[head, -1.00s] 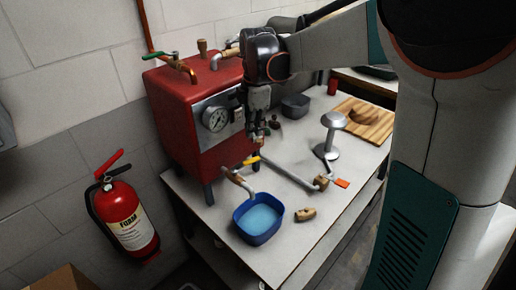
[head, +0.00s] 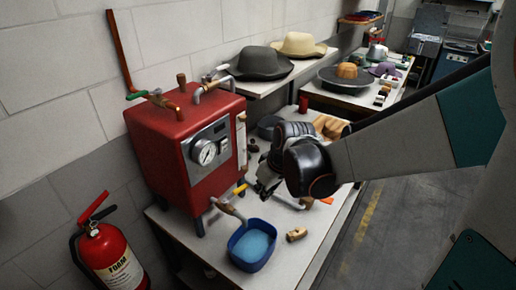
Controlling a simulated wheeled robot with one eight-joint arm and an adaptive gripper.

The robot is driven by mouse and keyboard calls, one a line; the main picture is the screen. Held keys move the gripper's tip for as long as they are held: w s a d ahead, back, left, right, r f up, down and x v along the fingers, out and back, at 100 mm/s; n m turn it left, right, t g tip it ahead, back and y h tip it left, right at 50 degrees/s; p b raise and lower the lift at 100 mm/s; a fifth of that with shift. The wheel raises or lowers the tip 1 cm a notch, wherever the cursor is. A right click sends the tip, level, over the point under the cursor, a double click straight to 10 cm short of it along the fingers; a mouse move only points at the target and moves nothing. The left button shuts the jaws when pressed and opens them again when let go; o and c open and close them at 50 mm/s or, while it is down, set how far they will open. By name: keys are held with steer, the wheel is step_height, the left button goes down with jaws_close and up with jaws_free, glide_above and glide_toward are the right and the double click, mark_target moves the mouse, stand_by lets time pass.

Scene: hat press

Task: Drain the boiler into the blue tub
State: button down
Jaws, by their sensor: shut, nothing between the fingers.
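The red boiler (head: 172,150) stands on legs on the pale bench, with a round gauge on its front. A brass drain tap (head: 229,208) with a yellow lever (head: 240,189) sticks out low at its front. The blue tub (head: 240,259) stands below the tap's spout and holds light blue liquid. My gripper (head: 260,188) is shut and empty, just right of the yellow lever. Its fingertips are small and dark, partly hidden by my wrist, so I cannot tell whether they touch the lever.
A small brass piece (head: 297,234) lies on the bench right of the tub. A metal pipe lies behind it, partly hidden by my wrist. A fire extinguisher (head: 107,257) hangs at the lower left. Hats (head: 262,62) sit on a shelf behind. The bench's right front is clear.

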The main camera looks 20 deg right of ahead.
mark_target(238, 192)
steer(key=w+a+f+b, duration=0.2)
steer(key=w+f, duration=0.4)
steer(key=shift+w+a+f+b, duration=0.15)
steer(key=shift+w+f+b, duration=0.1)
steer(key=shift+f+b, duration=0.15)
steer(key=shift+w, duration=0.1)
steer(key=shift+w, duration=0.95)
steer(key=shift+d, duration=0.2)
